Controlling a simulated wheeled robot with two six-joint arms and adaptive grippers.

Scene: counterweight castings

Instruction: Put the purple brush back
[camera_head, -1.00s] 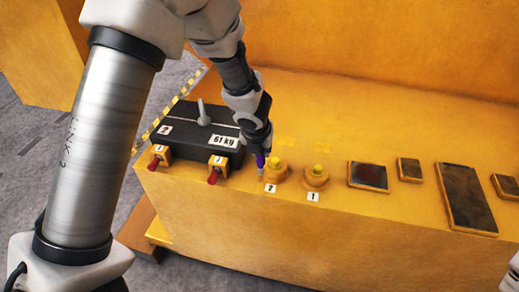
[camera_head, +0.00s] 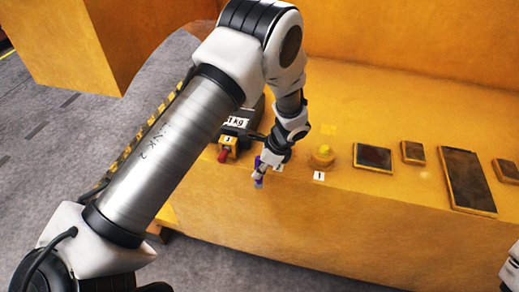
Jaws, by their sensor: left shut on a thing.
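The small purple brush (camera_head: 258,182) is in the jaws of my left gripper (camera_head: 265,166), with its paler end pointing down. It shows in front of the yellow ledge's front edge, left of the round yellow holder (camera_head: 322,158) with label 1. A white label (camera_head: 279,167) shows just right of the gripper. The holder that stood by label 2 is hidden behind my left wrist. My right gripper is out of view; only a bit of that arm shows at the right edge.
Behind my left arm is a dark block (camera_head: 258,108) with a partly hidden kg label. A red-handled yellow latch (camera_head: 225,148) stands before it. Several dark plates, including a long one (camera_head: 467,180), lie on the yellow ledge (camera_head: 400,120). The grey floor (camera_head: 60,150) is clear at left.

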